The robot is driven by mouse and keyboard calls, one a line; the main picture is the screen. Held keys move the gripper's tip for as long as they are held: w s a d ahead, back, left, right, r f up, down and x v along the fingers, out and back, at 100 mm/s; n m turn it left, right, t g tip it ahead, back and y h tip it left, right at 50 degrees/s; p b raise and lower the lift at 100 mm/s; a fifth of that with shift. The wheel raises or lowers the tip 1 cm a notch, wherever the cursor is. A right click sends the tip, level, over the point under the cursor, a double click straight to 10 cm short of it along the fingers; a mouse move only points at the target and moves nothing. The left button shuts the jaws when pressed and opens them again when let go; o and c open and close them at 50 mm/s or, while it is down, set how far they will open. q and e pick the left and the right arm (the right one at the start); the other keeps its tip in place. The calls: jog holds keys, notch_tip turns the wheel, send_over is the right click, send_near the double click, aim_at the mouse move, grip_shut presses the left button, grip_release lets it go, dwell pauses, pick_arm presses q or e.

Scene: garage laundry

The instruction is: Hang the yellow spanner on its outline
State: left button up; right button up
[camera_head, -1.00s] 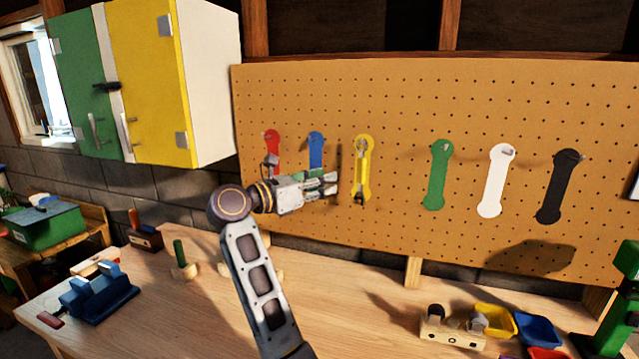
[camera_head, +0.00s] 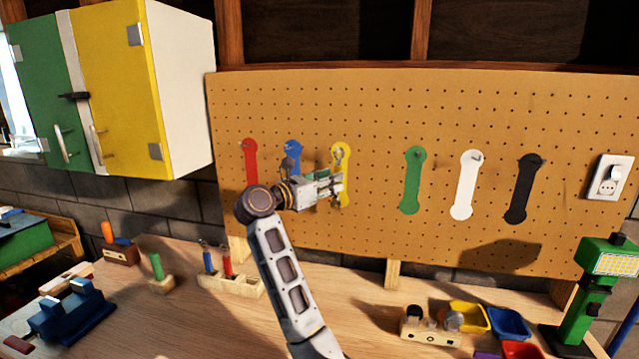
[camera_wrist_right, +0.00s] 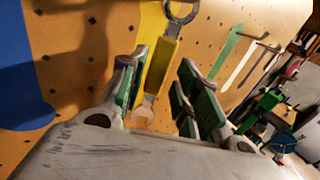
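The yellow spanner (camera_wrist_right: 163,65) has a yellow handle and metal ends. It stands nearly upright against the yellow outline (camera_head: 347,203) on the pegboard, ring end up near the outline's peg (camera_head: 338,153). Whether the ring is over the peg is too small to tell. My right gripper (camera_head: 335,186) is at the lower half of the yellow outline and hides part of the spanner. In the right wrist view my right gripper (camera_wrist_right: 165,95) has its green-padded fingers apart, with the spanner showing in the gap between them. My left gripper is not in view.
The pegboard (camera_head: 450,245) also bears red, blue, green, white and black outlines. A block (camera_head: 245,290) with red and blue handled tools stands on the bench below. A green lamp (camera_head: 590,290) and small bins (camera_head: 470,318) stand right. The cabinet (camera_head: 120,90) is upper left.

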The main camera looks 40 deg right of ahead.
jog(key=d, duration=0.2)
jog(key=shift+w+d, duration=0.1)
jog(key=shift+d, duration=0.45)
jog(key=shift+c, duration=0.2)
grip_shut()
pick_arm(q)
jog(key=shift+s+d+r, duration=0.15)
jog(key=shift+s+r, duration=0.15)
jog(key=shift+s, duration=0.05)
